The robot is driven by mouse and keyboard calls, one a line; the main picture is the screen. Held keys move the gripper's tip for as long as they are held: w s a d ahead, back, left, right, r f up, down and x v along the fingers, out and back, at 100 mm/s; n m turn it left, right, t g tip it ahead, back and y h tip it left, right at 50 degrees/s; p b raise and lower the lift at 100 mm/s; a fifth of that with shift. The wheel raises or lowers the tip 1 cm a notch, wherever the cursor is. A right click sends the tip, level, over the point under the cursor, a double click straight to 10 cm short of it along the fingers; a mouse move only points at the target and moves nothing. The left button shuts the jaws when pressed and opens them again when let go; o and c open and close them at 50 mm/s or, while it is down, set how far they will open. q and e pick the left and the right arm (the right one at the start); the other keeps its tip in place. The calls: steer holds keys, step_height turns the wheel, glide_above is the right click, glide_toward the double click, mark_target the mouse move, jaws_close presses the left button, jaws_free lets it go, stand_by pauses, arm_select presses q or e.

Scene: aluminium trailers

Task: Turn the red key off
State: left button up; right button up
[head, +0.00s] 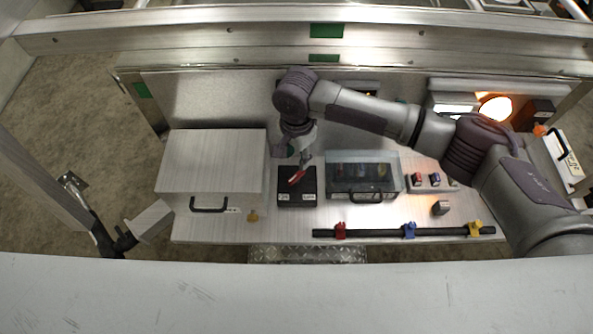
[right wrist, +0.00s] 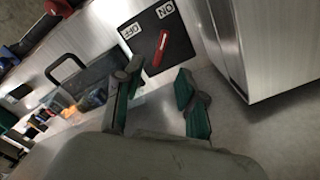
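The red key (head: 297,177) sits on a black switch box (head: 311,186) on the bench. In the right wrist view the red key (right wrist: 160,48) is a slim bar, its far end pointing toward the ON label (right wrist: 165,9); the OFF label (right wrist: 130,31) is to the left. My right gripper (head: 299,158) is over the rear of the box. In the wrist view its fingers (right wrist: 159,78) are spread with nothing between them, and the key lies just beyond the tips. I cannot tell whether they touch it. My left gripper is not in view.
A metal box with a black handle (head: 208,204) stands left of the switch box. A clear-lidded case (head: 335,183) stands close on its right. A black bar (head: 375,233) with coloured clips lies along the front edge. Small blocks (head: 434,180) sit farther right.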

mark_target(296, 175)
step_height(296, 175, down, 9)
steer(key=shift+r, duration=0.1)
stand_by(0.3)
jaws_close()
